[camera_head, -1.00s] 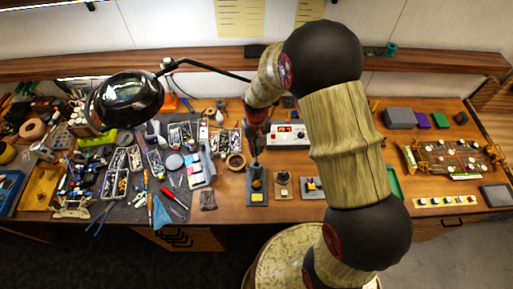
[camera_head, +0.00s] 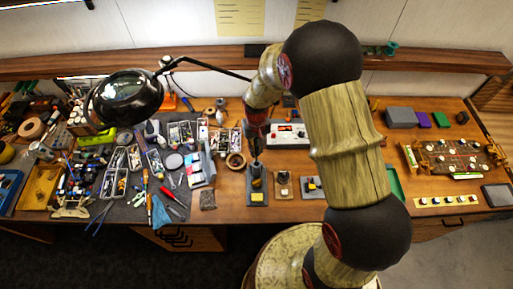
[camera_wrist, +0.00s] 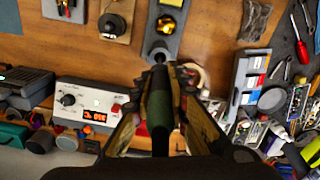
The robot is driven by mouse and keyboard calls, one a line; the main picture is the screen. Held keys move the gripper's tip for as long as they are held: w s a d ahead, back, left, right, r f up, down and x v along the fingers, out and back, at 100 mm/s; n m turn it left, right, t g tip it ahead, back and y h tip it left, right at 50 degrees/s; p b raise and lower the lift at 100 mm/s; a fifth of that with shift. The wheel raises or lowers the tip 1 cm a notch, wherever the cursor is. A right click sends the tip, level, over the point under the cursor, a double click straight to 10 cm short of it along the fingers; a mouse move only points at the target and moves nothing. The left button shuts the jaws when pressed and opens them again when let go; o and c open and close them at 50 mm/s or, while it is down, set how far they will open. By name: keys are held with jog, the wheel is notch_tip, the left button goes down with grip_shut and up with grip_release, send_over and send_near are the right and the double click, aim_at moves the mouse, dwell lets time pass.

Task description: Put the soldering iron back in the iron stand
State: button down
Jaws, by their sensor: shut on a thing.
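The iron stand (camera_wrist: 174,42) is a grey base with a yellow sponge (camera_wrist: 166,22) and a round holder at its near end in the wrist view. It also stands on the bench in the head view (camera_head: 257,199). My gripper (camera_wrist: 158,100) is shut on the soldering iron (camera_wrist: 160,112), whose dark handle runs between the fingers. The iron points toward the stand, its front end at the round holder. I cannot tell how far the tip is inside. In the head view, my gripper (camera_head: 256,145) is above the stand, partly hidden by my arm.
The white soldering station (camera_head: 287,141) with a red display is close behind and right of the stand. Tools and part trays crowd the left mat.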

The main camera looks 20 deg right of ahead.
aim_at(256, 162)
jog(key=shift+f+b, duration=2.8)
jog(key=shift+f, duration=1.35)
jog(key=c, duration=1.7)
grip_release()
jog(key=shift+o, duration=0.3)
jog(key=o, duration=0.4)
jog(key=shift+r, duration=0.15)
jog(key=shift+r+p, duration=2.6)
jog(key=shift+r, duration=1.8)
